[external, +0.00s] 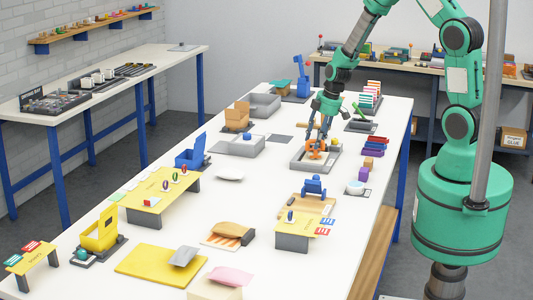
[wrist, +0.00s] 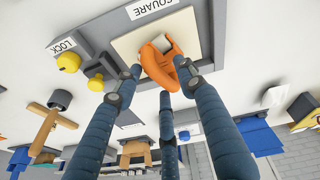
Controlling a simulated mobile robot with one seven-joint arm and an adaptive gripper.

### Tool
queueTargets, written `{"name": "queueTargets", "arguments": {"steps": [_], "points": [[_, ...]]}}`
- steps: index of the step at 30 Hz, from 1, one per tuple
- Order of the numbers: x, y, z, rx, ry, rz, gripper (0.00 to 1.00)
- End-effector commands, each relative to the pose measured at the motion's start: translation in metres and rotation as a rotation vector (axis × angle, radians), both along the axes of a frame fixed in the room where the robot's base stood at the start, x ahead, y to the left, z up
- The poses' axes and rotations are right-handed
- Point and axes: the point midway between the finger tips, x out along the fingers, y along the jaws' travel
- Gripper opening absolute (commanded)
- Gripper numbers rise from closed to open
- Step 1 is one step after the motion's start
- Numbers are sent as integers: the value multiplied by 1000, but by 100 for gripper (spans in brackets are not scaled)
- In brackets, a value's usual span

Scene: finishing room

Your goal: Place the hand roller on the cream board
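An orange tool with a curved body and a pale part, which looks like the hand roller (wrist: 158,66), is at the cream board (wrist: 130,46) in the wrist view. The board lies in a grey fixture lettered SQUARE and LOCK. In the external view the orange tool (external: 316,146) is low over or on the grey fixture (external: 300,163). My gripper (wrist: 162,76) points down, its fingers around the tool and the side fingertips close against it. My gripper also shows in the external view (external: 317,137). Whether the fingers press on the tool, or the tool touches the board, is unclear.
Yellow knobs (wrist: 69,62) stick up beside the board. A blue tool (external: 313,186) on a tan board stands nearer the camera. Small purple and orange blocks (external: 366,168) lie to the right. A grey tray with a wall (external: 238,148) stands to the left.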

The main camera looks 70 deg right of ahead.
Motion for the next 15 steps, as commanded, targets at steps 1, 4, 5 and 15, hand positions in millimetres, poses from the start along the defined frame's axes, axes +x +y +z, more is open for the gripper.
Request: {"name": "queueTargets", "arguments": {"steps": [1,4,5,15], "points": [[0,0,5,0,0,0,40],[0,0,14,-2,-4,0,40],[-2,0,18,-2,-4,1,40],[-18,1,68,-1,-3,0,40]]}}
